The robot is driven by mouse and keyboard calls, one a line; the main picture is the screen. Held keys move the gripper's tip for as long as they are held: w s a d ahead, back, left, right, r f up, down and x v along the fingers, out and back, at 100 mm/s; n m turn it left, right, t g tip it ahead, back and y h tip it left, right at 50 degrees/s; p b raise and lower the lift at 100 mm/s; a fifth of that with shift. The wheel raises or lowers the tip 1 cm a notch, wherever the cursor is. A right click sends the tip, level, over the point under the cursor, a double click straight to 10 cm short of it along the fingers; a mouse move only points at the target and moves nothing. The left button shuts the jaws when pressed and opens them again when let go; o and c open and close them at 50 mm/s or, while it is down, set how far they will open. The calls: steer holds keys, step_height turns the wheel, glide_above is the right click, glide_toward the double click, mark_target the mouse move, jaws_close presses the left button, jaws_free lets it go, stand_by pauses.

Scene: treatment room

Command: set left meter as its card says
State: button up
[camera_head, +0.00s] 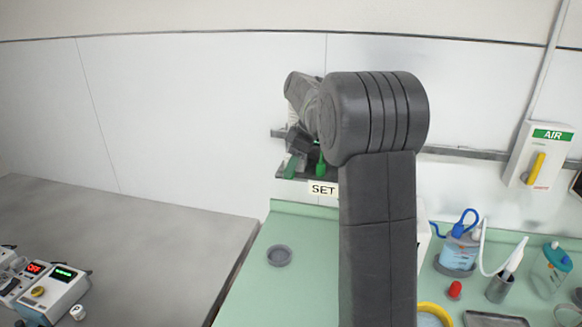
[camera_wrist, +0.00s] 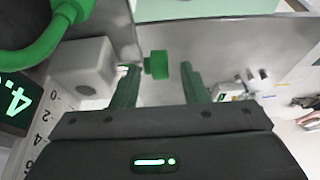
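In the wrist view my gripper (camera_wrist: 159,68) has two dark green fingers standing apart. A small green knob (camera_wrist: 156,65) shows between their tips, with a gap to the right finger; the left tip is close, and I cannot tell if it touches. A meter beside it shows a scale (camera_wrist: 45,115) with 0, 2 and 4, and a cut-off green digital display (camera_wrist: 18,102) starting with "4.". In the head view a white card (camera_head: 323,189) reads "SET"; the rest is hidden behind my arm. My arm also hides most of the meters there.
A green hose (camera_wrist: 40,40) loops beside the meter. A grey wall rail (camera_head: 470,153) runs to an AIR box (camera_head: 538,158). The green counter (camera_head: 300,240) holds a small grey dish (camera_head: 279,255), jars and a red cap at right. Devices with displays (camera_head: 55,285) stand at lower left.

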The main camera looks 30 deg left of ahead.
steer(key=shift+a+f, duration=0.3)
steer(key=shift+f, duration=0.35)
steer(key=c, duration=0.9)
steer(key=shift+o, duration=0.2)
steer(key=shift+d+f+b, duration=0.1)
steer(key=shift+f+b, duration=0.15)
steer(key=shift+b, duration=0.2)
steer(key=shift+d+g+y+b, duration=0.1)
steer(key=shift+g+y+b, duration=0.2)
steer(key=shift+y+b, duration=0.45)
steer(key=shift+r, duration=0.1)
